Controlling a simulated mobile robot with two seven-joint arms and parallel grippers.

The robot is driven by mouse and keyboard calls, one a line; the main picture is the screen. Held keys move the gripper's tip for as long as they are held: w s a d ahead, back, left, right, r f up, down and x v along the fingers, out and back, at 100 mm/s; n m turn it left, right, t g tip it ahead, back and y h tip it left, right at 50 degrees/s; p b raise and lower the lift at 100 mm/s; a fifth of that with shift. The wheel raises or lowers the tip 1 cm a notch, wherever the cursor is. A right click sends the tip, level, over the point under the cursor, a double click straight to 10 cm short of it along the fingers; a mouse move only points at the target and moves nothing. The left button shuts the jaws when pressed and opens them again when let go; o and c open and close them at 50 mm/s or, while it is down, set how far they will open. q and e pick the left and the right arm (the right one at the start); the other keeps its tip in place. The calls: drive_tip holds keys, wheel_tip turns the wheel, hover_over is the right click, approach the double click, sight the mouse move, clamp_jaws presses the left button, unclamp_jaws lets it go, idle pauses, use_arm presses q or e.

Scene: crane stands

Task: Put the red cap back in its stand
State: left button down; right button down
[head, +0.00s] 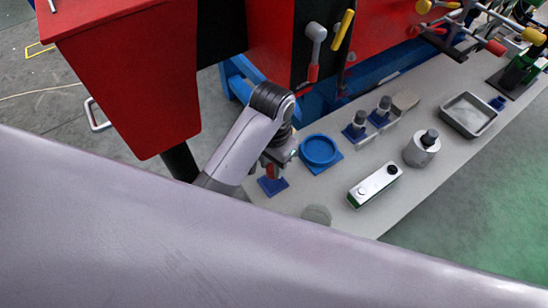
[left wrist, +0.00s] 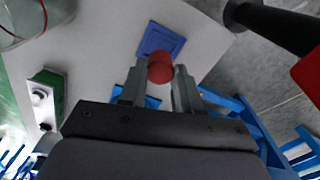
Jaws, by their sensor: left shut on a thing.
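My left gripper (head: 274,163) reaches down over the left end of the grey bench. In the left wrist view its fingers (left wrist: 160,78) are shut on the red cap (left wrist: 160,67), a round red piece held near the fingertips. In the head view the red cap (head: 269,172) shows only in part below the gripper. A flat blue square stand (head: 272,187) lies on the bench just below the cap. In the left wrist view the cap overlaps the near edge of the blue stand (left wrist: 163,40). I cannot tell whether they touch. My right gripper is not in view.
A round blue dish on a blue base (head: 320,150) stands close right of the gripper. A white-topped device (head: 375,185), a glass jar (head: 317,214), a metal cylinder (head: 422,149) and a metal tray (head: 469,115) stand along the bench (head: 385,222).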

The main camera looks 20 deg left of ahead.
use_arm(q)
drive_tip(key=shift+n, duration=0.3)
drive_tip(key=shift+f+b, duration=0.4)
drive_tip(key=shift+f, duration=0.95)
drive_tip(key=shift+f, duration=0.1)
drive_tip(key=shift+f, duration=0.65)
drive_tip(key=c, duration=0.7)
unclamp_jaws()
drive_tip(key=shift+r, duration=0.1)
drive_tip(key=shift+r+p, duration=0.4)
drive_tip(key=shift+r, duration=2)
drive_tip(key=shift+r, duration=0.1)
